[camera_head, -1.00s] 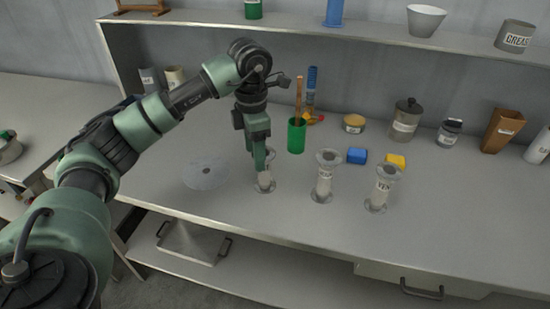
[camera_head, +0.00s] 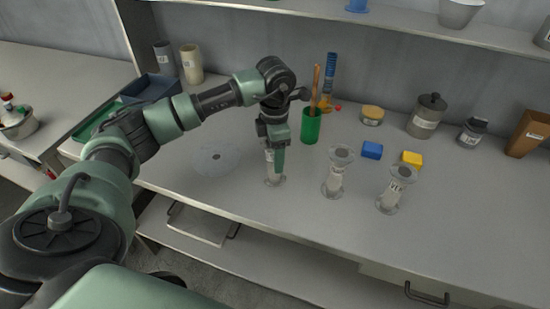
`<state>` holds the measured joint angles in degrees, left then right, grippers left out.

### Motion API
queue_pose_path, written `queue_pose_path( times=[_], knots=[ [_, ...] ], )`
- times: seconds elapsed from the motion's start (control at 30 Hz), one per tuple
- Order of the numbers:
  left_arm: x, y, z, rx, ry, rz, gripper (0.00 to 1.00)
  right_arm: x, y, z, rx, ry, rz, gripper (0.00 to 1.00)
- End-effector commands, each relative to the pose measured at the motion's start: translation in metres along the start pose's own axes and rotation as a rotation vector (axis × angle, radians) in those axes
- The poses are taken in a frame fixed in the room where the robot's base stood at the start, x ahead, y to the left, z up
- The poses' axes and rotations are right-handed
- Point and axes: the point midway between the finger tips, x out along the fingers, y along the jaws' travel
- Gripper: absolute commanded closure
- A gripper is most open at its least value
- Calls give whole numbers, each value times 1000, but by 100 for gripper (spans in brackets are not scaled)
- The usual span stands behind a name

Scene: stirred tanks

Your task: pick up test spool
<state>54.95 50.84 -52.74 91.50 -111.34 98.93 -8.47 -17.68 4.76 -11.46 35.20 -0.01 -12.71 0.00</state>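Three pale spools with wide end discs stand upright on the grey bench. The left spool (camera_head: 273,180) is at my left gripper (camera_head: 275,152), which points down over it. A green finger covers its right side, and its top is hidden. I cannot tell whether the fingers are pressed on it or only around it. The middle spool (camera_head: 335,182) and the right spool (camera_head: 393,190) stand apart to the right. They carry labels too small to read surely, so I cannot tell which is the test spool. My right gripper is not in view.
A flat pale disc (camera_head: 216,158) lies left of the gripper. A blue block (camera_head: 372,150) and a yellow block (camera_head: 411,159) lie behind the spools. The front centre is clear.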

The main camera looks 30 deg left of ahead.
Motion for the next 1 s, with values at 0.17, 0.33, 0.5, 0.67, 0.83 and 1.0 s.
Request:
queue_pose_path(
  times=[0.17,0.33,0.5,0.67,0.83,1.0],
  knots=[
    [3,0,0,2,-2,1,42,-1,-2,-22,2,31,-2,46],
    [2,0,1,2,-4,0,61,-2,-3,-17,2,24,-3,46],
    [1,0,1,2,-5,1,95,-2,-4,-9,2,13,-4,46],
    [1,0,1,2,-3,0,95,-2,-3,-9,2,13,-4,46],
    [-4,0,1,2,-4,0,95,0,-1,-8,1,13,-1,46],
    [-25,0,2,2,-7,3,95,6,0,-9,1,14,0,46]
  ],
)
